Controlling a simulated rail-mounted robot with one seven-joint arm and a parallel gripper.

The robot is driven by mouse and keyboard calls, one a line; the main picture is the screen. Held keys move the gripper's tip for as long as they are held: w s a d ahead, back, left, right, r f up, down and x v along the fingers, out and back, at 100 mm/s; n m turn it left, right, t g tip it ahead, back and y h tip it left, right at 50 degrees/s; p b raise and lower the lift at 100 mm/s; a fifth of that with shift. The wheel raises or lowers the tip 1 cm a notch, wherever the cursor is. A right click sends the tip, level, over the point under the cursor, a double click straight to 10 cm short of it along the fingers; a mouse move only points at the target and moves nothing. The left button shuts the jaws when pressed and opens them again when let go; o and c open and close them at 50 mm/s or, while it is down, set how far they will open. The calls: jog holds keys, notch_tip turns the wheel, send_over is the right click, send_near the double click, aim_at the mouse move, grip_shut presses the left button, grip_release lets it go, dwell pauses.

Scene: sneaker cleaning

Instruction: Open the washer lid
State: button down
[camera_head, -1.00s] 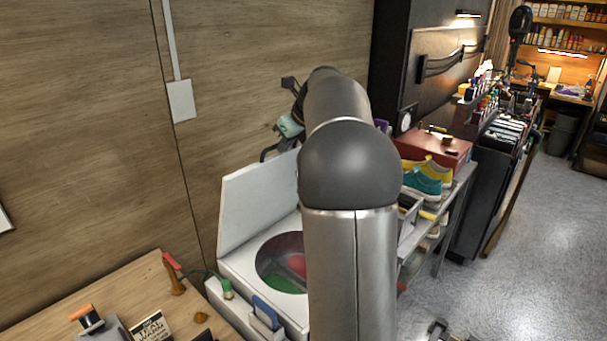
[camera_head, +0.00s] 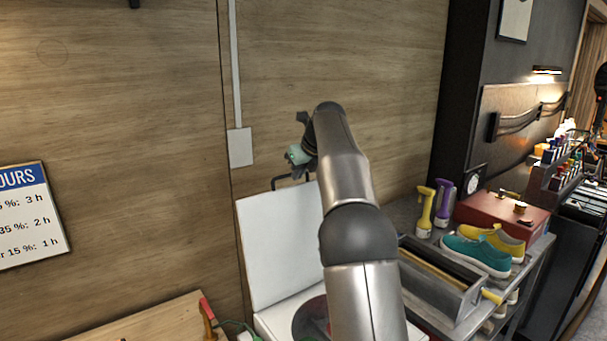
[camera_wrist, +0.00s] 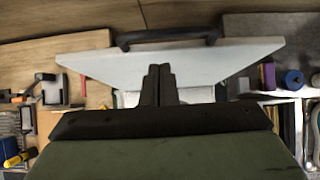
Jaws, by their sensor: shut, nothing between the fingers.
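The white washer lid (camera_head: 278,245) stands raised, close to upright, against the wood wall in the head view. Its black handle (camera_head: 291,180) is at the top edge. The lid (camera_wrist: 190,62) and its handle (camera_wrist: 167,35) also show in the wrist view, beyond my fingers. The washer body (camera_head: 290,315) is below, with its round drum opening (camera_head: 310,320) partly hidden by my arm. My gripper (camera_wrist: 158,72) is shut and empty, with the fingertips in front of the lid. Whether they touch it I cannot tell. In the head view, my arm hides part of the lid's right side.
A wooden table (camera_head: 150,325) stands left of the washer. To the right, a shelf holds a grey bin (camera_head: 440,285), teal and yellow sneakers (camera_head: 478,252), spray bottles (camera_head: 425,210) and a red box (camera_head: 500,212). The wood wall (camera_head: 120,120) is close behind the lid.

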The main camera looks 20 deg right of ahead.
jog(key=v, duration=1.7)
jog(key=shift+s, duration=0.2)
jog(key=s+a+f+n+g+b, duration=0.1)
jog(key=s+a+f+n+g, duration=0.1)
jog(key=s+a+f+n, duration=0.4)
jog(key=s+a+f+n+g+h+b, duration=0.1)
jog(key=s+a+f+n, duration=0.4)
jog(key=s+f+n, duration=1.1)
jog(key=s+a+f+n+g+b, duration=0.2)
jog(key=s+a+f+n, duration=0.4)
jog(key=s+f+n, duration=0.5)
jog(key=s+f+g, duration=0.1)
jog(key=s+f, duration=0.3)
jog(key=f, duration=0.2)
jog(key=shift+s+a+h, duration=0.2)
jog(key=shift+a+h, duration=0.1)
jog(key=shift+h, duration=0.1)
